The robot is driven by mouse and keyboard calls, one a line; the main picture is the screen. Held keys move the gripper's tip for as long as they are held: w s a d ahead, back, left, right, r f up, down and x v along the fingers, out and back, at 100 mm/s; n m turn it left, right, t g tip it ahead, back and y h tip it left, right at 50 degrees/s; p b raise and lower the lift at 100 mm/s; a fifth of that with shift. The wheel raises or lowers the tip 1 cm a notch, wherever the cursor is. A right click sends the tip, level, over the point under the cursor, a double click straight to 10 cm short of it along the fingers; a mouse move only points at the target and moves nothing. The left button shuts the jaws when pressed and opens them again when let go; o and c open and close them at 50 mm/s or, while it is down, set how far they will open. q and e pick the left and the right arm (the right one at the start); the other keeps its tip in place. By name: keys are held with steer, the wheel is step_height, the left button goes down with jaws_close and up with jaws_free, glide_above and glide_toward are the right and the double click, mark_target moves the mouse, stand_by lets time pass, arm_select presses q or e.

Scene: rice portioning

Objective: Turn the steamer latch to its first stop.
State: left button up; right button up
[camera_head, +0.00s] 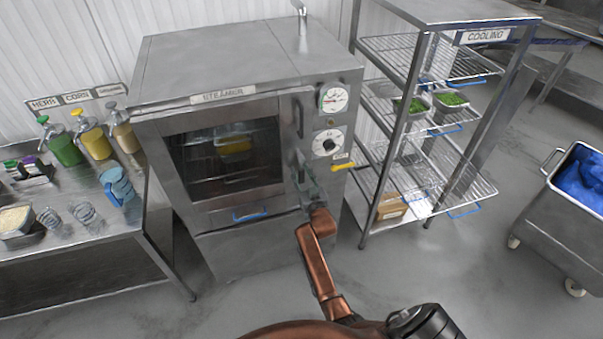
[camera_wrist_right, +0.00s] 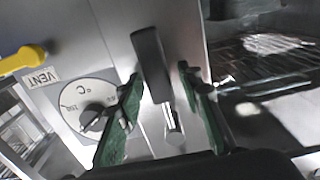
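The steel steamer (camera_head: 230,55) stands at center left in the head view, its windowed door closed. Its latch (camera_head: 299,118) is a dark upright bar on the front, right of the window. In the right wrist view the latch (camera_wrist_right: 151,65) is a thick dark bar, slightly tilted, with a metal pin below. My right gripper (camera_head: 307,187) is at the steamer front, low on the latch side. In the wrist view its green fingers (camera_wrist_right: 165,108) are spread on either side of the latch, with gaps visible; contact cannot be told. My left gripper is out of view.
A temperature dial (camera_head: 328,143) and yellow vent lever (camera_head: 343,166) sit close right of the latch. The cooling rack (camera_head: 384,150) stands right. A table (camera_head: 90,255) with bottles is left.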

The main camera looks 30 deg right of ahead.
jaws_close()
stand_by(0.4)
